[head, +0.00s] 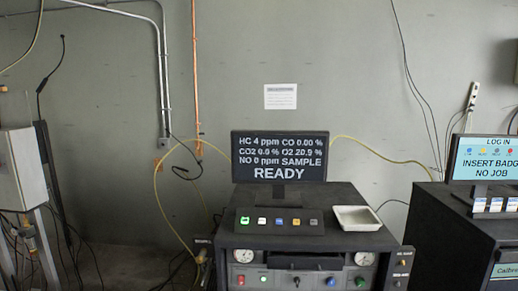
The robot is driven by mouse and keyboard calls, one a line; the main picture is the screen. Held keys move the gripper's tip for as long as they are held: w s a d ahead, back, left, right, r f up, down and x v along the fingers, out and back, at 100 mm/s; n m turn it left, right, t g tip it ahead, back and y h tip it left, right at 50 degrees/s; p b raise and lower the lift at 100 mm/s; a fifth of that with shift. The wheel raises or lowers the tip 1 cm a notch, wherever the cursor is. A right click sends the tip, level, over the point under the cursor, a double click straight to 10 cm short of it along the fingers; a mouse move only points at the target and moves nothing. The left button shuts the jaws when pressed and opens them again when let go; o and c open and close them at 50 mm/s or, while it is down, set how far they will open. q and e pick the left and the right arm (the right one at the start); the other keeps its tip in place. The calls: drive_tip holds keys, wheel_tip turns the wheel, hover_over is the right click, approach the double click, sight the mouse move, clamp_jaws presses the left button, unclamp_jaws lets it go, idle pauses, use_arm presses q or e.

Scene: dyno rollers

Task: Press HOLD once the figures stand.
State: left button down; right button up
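A dark monitor (280,157) stands on a black cabinet (330,194) in the head view. It reads HC 4 ppm, CO 0.00 %, CO2 0.0 %, O2 20.9 %, NO 0 ppm, SAMPLE, READY; some digits are small. A sloped button box (235,228) sits in front of it. It carries a row of buttons: green (245,221), white (262,221), blue (279,222), orange (296,222) and grey (313,222). Their labels are too small to read, so I cannot tell which is HOLD. Neither of my grippers is in view.
A white tray (357,218) lies right of the button box. The cabinet front has gauges, knobs and coloured buttons. A second screen (484,157) reading LOG IN, INSERT BADGE, NO JOB stands on another cabinet at right. A yellow hose (172,226) and cables hang at left.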

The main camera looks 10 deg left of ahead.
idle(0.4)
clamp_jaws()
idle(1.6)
